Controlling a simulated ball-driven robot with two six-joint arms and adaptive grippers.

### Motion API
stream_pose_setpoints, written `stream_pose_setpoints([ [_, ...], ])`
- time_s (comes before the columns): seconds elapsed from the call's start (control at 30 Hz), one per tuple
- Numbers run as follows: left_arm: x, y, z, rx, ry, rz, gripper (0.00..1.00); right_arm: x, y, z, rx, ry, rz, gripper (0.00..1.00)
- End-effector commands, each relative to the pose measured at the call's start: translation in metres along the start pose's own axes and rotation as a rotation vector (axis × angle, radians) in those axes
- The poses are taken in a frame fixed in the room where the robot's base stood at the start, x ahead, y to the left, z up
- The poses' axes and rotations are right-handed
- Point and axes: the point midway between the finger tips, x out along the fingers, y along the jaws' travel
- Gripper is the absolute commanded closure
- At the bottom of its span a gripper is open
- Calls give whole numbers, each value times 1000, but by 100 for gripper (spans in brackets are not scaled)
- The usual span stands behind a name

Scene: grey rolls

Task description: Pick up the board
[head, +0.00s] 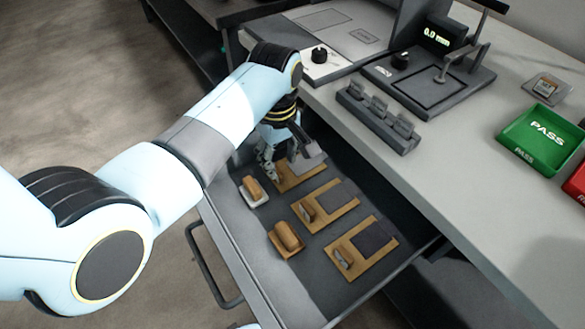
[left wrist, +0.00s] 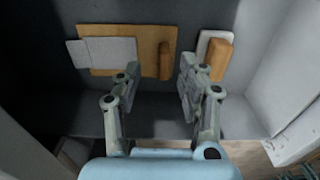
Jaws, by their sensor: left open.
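The wooden board (head: 290,183) nearest the back of the open drawer carries a light grey plate; two similar boards (head: 329,208) (head: 377,267) with dark pads lie nearer in the drawer. My left gripper (head: 272,163) is low over the back board and partly hides it. In the left wrist view the board (left wrist: 125,35) lies flat, with the grey plate (left wrist: 108,52) at left and an upright wooden handle (left wrist: 165,61) at right. My open left gripper (left wrist: 157,72) has a finger either side of the handle's line; contact cannot be told. My right gripper is not in view.
A white-based block (head: 254,190) and a wooden block (head: 287,238) lie along the drawer's handle side. The drawer front (head: 238,275) and the worktop (head: 440,180) border the space. A slotted grey rack (head: 377,120) and green PASS tray (head: 541,135) stand on the worktop.

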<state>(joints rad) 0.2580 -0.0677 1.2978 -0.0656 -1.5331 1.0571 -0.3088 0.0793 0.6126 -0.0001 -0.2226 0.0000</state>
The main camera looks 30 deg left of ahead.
Motion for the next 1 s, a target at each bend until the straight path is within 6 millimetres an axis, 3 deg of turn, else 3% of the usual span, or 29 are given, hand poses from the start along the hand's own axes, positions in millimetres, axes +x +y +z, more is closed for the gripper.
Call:
stream_pose_setpoints([
  [0.2, 36, -5, -2, 0, -1, -3, 60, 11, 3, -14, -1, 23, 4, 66],
  [0.53, 42, -5, -2, 0, 0, -1, 61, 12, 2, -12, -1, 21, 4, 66],
  [0.83, 42, -5, -2, 0, 0, -1, 100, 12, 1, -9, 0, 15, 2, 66],
  [1.0, 42, -5, -2, 0, 0, -1, 100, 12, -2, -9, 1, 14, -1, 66],
])
